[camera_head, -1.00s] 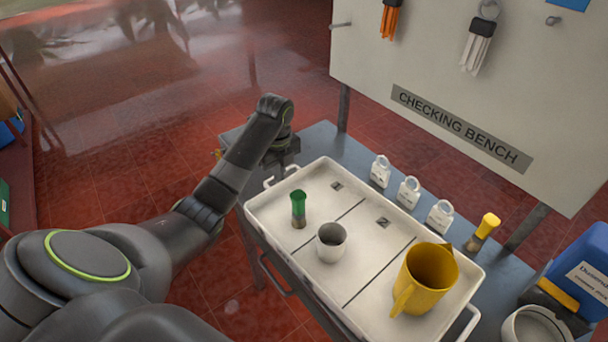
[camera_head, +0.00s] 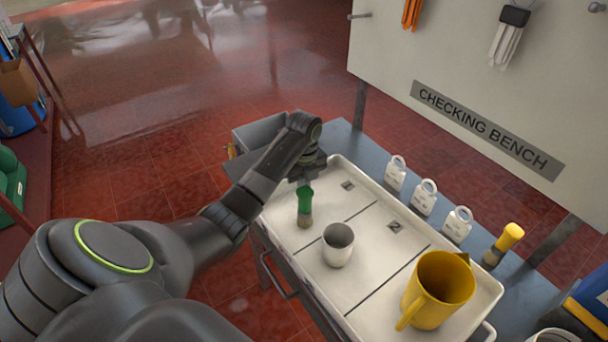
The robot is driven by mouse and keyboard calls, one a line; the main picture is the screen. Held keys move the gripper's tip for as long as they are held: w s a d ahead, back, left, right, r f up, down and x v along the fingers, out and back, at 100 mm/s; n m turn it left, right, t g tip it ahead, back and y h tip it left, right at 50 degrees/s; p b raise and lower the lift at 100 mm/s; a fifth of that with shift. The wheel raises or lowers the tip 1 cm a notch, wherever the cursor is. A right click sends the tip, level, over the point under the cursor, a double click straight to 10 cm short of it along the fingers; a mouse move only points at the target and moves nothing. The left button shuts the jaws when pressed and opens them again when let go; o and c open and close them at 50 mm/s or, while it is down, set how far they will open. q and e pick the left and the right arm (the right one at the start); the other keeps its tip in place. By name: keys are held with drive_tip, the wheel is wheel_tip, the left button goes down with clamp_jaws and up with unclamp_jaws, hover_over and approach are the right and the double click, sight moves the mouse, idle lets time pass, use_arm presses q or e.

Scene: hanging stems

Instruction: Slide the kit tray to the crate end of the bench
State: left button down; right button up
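The kit tray (camera_head: 368,232) is a white, shallow tray with dividing lines, lying lengthwise on the blue-grey bench (camera_head: 348,146). A green-handled brush (camera_head: 304,205), a pale cup (camera_head: 338,246) and a yellow jug (camera_head: 438,290) stand in it. A grey open crate (camera_head: 258,132) is at the far left end, partly behind my arm. My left gripper (camera_head: 306,174) is at the tray's far left end, over the handle there. Its fingers are hidden, so I cannot tell whether they are open, shut or touching the handle. My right gripper is out of view.
Several white tags (camera_head: 424,198) stand along the bench behind the tray. A yellow-topped brush (camera_head: 504,243) stands to their right. A blue container (camera_head: 592,302) is at the right edge. The sign panel (camera_head: 485,120) rises behind the bench.

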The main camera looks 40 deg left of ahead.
use_arm(q)
drive_tip(key=shift+w+a+f+p, duration=0.2)
drive_tip(key=shift+w+a, duration=0.05)
drive_tip(key=shift+a, duration=0.4)
drive_tip(key=shift+w+a+f+p, duration=0.15)
drive_tip(key=shift+w+a+p, duration=0.1)
drive_tip(key=shift+a, duration=0.35)
drive_tip(key=shift+w+a+f, duration=0.1)
drive_tip(key=shift+w+a, duration=0.15)
drive_tip(key=shift+a, duration=0.3)
